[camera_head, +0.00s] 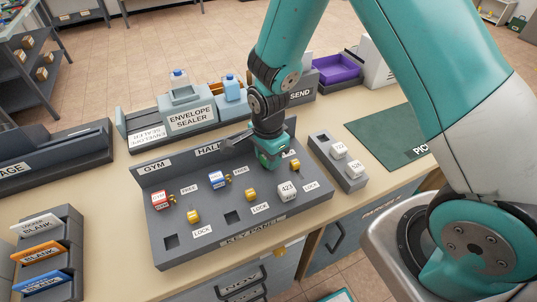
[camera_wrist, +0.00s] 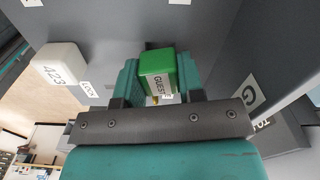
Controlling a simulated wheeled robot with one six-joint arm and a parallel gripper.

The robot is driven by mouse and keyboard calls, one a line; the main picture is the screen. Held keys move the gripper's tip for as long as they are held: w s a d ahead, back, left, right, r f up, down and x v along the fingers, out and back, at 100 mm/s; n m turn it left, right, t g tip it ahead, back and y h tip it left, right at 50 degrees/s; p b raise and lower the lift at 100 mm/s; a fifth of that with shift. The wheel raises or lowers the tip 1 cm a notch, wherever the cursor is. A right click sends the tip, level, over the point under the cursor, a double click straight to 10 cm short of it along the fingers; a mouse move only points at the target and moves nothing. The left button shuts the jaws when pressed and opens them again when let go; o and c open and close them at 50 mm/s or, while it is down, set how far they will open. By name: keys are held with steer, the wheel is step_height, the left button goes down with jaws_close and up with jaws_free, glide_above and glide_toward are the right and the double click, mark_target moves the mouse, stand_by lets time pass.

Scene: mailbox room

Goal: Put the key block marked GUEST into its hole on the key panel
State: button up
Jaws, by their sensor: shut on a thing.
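The grey key panel (camera_head: 205,252) lies on the counter. Its back board carries the labels GYM and HALL, with part hidden behind my arm. My gripper (camera_head: 269,158) is low over the right part of the upper row. In the wrist view my gripper (camera_wrist: 157,82) is shut on the green block marked GUEST (camera_wrist: 158,66), with a finger on each side. The block's lower end and the hole are hidden, so I cannot tell whether it is in the hole. A label starting with G (camera_wrist: 249,93) shows on the board beside it.
A red block (camera_head: 158,200) and a blue block (camera_head: 216,180) stand in the upper row. The white block 423 (camera_head: 287,190) stands in the lower row; it also shows near my gripper in the wrist view (camera_wrist: 60,66). A grey holder (camera_head: 323,139) with white blocks is at right.

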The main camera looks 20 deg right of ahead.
steer(key=shift+f, duration=0.4)
steer(key=o, duration=1)
steer(key=shift+r, duration=0.15)
steer(key=shift+r+p, duration=2.65)
steer(key=shift+r, duration=0.8)
